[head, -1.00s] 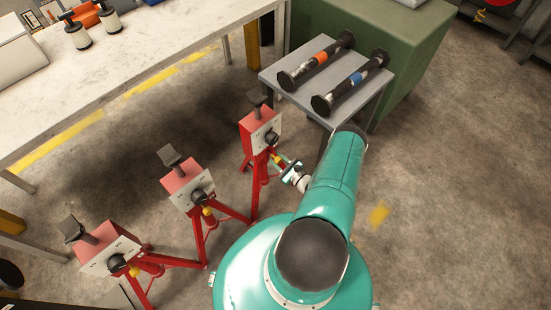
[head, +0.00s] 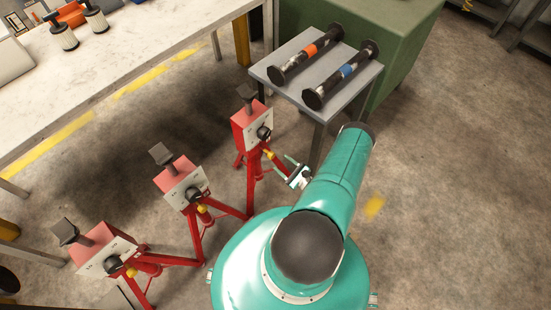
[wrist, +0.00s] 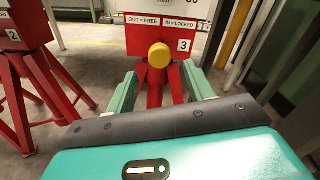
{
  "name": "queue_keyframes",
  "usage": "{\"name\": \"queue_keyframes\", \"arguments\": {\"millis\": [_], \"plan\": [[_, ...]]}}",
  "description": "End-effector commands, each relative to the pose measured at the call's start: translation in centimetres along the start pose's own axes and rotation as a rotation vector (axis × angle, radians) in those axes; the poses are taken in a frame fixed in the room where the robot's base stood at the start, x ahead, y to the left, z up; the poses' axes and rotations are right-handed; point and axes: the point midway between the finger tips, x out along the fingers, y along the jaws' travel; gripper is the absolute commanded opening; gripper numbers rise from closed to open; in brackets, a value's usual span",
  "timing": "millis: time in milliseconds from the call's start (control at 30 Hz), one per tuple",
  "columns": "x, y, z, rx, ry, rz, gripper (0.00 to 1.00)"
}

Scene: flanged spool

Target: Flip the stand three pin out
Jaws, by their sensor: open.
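Stand three (head: 252,128) is a red tripod stand with a pale front plate, farthest of three in the head view. Its yellow pin knob (head: 268,154) sits low on the front. In the wrist view the stand's front plate (wrist: 150,38) reads "OUT = FREE", "IN = LOCKED" and "3". The yellow pin (wrist: 159,55) shows end-on below it, so I cannot tell how far out it is. My gripper (head: 290,165) is open and empty, just right of the pin. In the wrist view my gripper (wrist: 160,86) has its fingers either side of the pin's line, short of the knob.
Two more red stands (head: 184,185) (head: 105,250) stand to the left; stand two (wrist: 22,70) is left in the wrist view. A grey table (head: 340,100) with two dark spools is behind. A long white bench (head: 130,70) is at upper left. The floor at right is clear.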

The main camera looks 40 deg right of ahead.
Motion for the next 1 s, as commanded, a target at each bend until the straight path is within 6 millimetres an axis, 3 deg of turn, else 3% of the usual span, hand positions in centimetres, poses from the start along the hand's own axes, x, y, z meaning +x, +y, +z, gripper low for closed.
{"name": "queue_keyframes", "arguments": {"millis": [200, 367, 1000], "plan": [[-4.6, 0.0, 0.0, 0.0, 0.003, -0.003, 0.53], [-6.4, 0.0, 0.0, 0.0, 0.001, -0.001, 0.53], [-6.9, 0.0, 0.0, 0.0, 0.0, 0.001, 0.53]]}}
